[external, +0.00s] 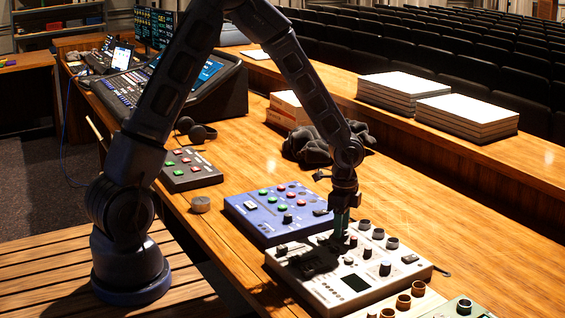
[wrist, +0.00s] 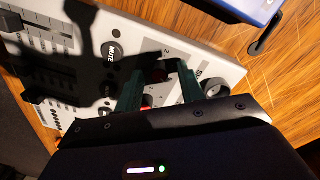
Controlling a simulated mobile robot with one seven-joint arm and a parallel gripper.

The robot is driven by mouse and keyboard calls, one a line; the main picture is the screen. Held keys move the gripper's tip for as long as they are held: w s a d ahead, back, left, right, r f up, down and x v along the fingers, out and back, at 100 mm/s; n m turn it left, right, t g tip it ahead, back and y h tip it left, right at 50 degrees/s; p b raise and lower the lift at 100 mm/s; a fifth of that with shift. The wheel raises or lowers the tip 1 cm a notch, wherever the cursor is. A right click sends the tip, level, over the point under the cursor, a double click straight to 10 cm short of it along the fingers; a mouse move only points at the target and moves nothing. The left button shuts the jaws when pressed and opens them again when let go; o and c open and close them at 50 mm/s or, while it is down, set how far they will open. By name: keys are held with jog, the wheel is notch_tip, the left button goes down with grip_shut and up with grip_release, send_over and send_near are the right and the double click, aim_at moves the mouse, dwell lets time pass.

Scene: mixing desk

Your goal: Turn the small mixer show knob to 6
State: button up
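The small mixer (external: 322,285) is a white panel with knobs, sliders and a dark screen, lying on the wooden desk. It also fills much of the wrist view (wrist: 135,30). My gripper (external: 340,236) points down at the panel's back part, among the knobs. In the wrist view its two green fingers (wrist: 158,82) stand apart, one on each side of a dark, shadowed knob (wrist: 157,75). Contact with the knob cannot be made out. A partly hidden label starting with "S" is beside the right finger. The knob's pointer and setting are not readable.
A blue panel (external: 270,216) with coloured buttons lies close to the mixer's left. More knobs (external: 385,268) stand near my gripper. Another knob (wrist: 215,88) is just right of the fingers. Headphones (external: 196,130) and a dark cloth (external: 315,145) lie farther back.

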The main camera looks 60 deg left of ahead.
jog(key=shift+r, duration=0.1)
notch_tip(320, 180, up, 11)
jog(key=shift+w+a+f, duration=0.15)
jog(key=shift+f, duration=0.05)
dwell(0.5)
dwell(0.4)
jog(key=s+a+r+n+t+y, duration=0.1)
jog(key=s+a+r+n, duration=0.15)
jog(key=s+r, duration=0.5)
jog(key=s+a+r+n+t, duration=0.1)
jog(key=s+a+r+n, duration=0.15)
jog(key=s+r, duration=0.55)
jog(key=s+a+r+n+t, duration=0.1)
jog(key=s+r+n, duration=0.2)
jog(key=s, duration=0.5)
jog(key=s+a+r+n+t, duration=0.1)
jog(key=s+r+n+t, duration=0.1)
jog(key=s, duration=0.6)
jog(key=shift+s+a+r+n+h, duration=0.35)
jog(key=shift+r+n, duration=0.25)
jog(key=shift+r, duration=0.2)
